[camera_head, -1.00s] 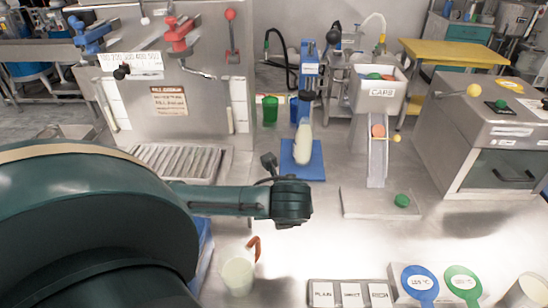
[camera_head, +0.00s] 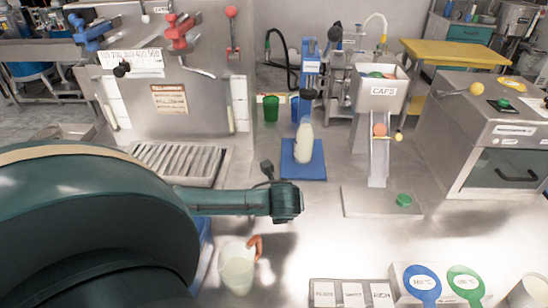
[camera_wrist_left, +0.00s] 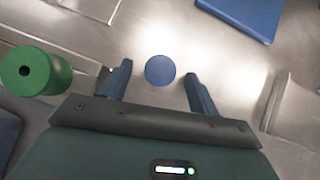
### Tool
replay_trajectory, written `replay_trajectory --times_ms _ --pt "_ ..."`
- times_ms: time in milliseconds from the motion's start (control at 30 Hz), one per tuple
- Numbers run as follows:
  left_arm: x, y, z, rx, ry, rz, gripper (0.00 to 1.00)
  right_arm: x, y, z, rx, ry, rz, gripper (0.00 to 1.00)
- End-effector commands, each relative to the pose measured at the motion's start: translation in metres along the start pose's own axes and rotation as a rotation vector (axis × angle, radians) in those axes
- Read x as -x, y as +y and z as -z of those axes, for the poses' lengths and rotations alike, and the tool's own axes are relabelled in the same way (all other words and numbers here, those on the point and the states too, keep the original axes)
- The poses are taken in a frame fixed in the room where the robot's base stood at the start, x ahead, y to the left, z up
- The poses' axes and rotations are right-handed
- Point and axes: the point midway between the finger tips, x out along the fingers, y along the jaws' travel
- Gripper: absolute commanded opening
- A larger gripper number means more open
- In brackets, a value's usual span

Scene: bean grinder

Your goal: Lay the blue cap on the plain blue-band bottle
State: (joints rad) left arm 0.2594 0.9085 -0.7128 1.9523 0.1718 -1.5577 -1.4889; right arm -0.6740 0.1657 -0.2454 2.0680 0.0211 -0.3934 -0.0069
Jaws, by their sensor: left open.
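In the left wrist view a round blue disc, seemingly the blue cap (camera_wrist_left: 160,70), lies between the spread fingertips of my left gripper (camera_wrist_left: 158,68). The gripper is open, and I cannot tell how far above the disc it is. In the head view the end of my left arm (camera_head: 287,203) is over the bright counter; its fingers and the blue cap cannot be made out there. A pale bottle (camera_head: 303,142) stands upright on a blue mat (camera_head: 302,168) under a blue press; its band is too small to tell. My right gripper is not in view.
A jug (camera_head: 237,268) with a brown handle stands at front left. The caps dispenser (camera_head: 383,95) has a chute and a tray (camera_head: 365,203) with a green cap (camera_head: 403,200). Label cards (camera_head: 350,294) lie at the front. A green cylinder (camera_wrist_left: 35,72) is left of my gripper.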

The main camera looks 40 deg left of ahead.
Motion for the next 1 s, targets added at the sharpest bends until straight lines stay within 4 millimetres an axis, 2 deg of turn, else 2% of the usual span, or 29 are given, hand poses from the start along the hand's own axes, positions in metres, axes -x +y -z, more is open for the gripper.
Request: replay_trajectory --times_ms 67,667,867,1000 --pt "0.000 0.000 0.000 0.000 0.000 0.000 0.59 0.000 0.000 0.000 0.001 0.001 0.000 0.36" --pt "0.001 0.000 0.000 0.000 0.000 0.000 0.10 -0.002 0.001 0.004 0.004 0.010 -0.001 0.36" --pt "0.002 0.000 -0.001 0.001 0.000 0.000 0.10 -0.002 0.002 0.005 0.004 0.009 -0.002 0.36" --pt "0.015 -0.001 -0.012 0.002 -0.003 0.002 0.10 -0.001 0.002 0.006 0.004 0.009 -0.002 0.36"
